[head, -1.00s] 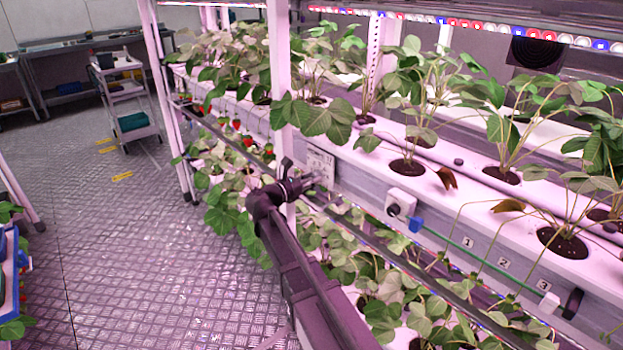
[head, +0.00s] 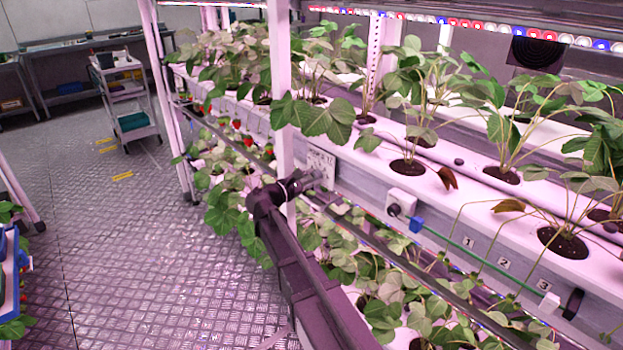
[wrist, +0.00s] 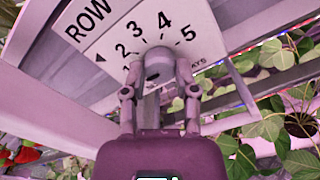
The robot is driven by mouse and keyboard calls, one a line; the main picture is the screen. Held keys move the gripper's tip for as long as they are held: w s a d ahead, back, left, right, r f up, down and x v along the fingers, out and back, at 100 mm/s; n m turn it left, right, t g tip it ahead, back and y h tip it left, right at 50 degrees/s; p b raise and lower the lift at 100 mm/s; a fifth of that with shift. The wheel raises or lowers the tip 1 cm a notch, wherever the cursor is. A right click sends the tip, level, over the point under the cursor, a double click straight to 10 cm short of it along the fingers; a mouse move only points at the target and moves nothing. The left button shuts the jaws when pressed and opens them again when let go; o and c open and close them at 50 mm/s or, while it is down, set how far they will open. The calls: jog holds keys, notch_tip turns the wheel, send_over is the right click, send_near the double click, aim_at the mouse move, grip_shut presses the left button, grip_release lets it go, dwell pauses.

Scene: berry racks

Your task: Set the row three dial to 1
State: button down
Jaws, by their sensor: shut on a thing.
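The dial plate (wrist: 115,35) fills the upper middle of the wrist view, printed with ROW and the numbers 2, 3, 4 and 5 in an arc. The 1 is barely visible at the lower left. The grey round dial knob (wrist: 157,56) sits below the numbers. My gripper (wrist: 159,72) is shut on the knob, one finger on each side. The knob's pointer mark cannot be made out. In the head view, the plate (head: 322,160) is on the rack's side behind the post, with my gripper (head: 314,181) against it.
A white rack post (head: 281,90) stands just left of the plate. Strawberry plants (head: 330,117) hang above and below. A white box with a black knob (head: 402,202) and tags 1, 2 and 3 are on the rail to the right.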

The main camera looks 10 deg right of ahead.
jog(key=shift+m, duration=0.7)
jog(key=shift+w, duration=0.1)
jog(key=shift+c, duration=1.8)
grip_release()
jog(key=v, duration=1.2)
